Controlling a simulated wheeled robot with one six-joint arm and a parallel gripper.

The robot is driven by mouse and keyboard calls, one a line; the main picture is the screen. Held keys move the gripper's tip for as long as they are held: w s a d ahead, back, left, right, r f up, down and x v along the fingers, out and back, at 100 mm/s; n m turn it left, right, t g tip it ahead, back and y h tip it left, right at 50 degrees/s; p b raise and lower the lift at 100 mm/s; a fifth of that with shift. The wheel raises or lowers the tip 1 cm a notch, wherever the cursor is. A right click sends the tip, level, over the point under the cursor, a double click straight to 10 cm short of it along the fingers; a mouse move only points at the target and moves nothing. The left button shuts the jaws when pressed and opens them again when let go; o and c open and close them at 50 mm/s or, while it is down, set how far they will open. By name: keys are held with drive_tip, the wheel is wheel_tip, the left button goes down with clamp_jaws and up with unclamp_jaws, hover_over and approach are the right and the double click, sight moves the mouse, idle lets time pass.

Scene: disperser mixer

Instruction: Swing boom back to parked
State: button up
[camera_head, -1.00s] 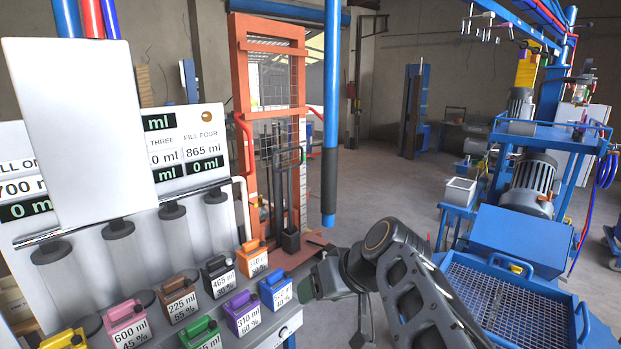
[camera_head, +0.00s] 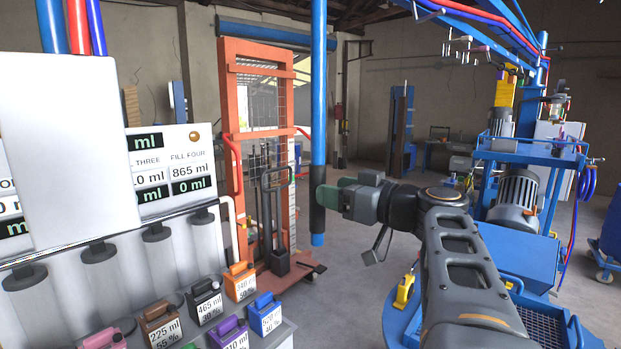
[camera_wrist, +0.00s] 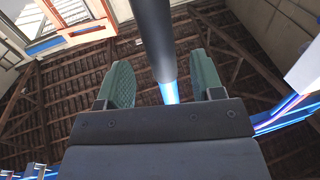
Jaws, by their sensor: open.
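A blue vertical pipe (camera_head: 318,90) hangs down from above the top edge of the head view. It has a black sleeve (camera_head: 317,178) near its lower end and a short blue tip below. Its upper attachment is out of view. My gripper (camera_head: 326,197), with green finger pads, is level with the sleeve and right at it. In the wrist view, the dark sleeve (camera_wrist: 153,35) runs between the two green fingers of my open gripper (camera_wrist: 163,82), with gaps on both sides. A blue overhead beam (camera_head: 470,30) with red and blue hoses crosses the upper right.
An orange lift frame (camera_head: 229,130) stands behind the pipe. A white filling station (camera_head: 68,150) and several coloured canisters (camera_head: 240,282) are at left. A blue mixer machine (camera_head: 520,255) stands at right. Grey floor is open between the frame and the mixer.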

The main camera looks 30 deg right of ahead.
sight(310, 185)
drive_tip(key=p+x, duration=0.2)
drive_tip(key=x, duration=0.4)
drive_tip(key=shift+w+a, duration=0.2)
drive_tip(key=shift+w, duration=0.1)
drive_tip(key=shift+c, duration=0.2)
clamp_jaws()
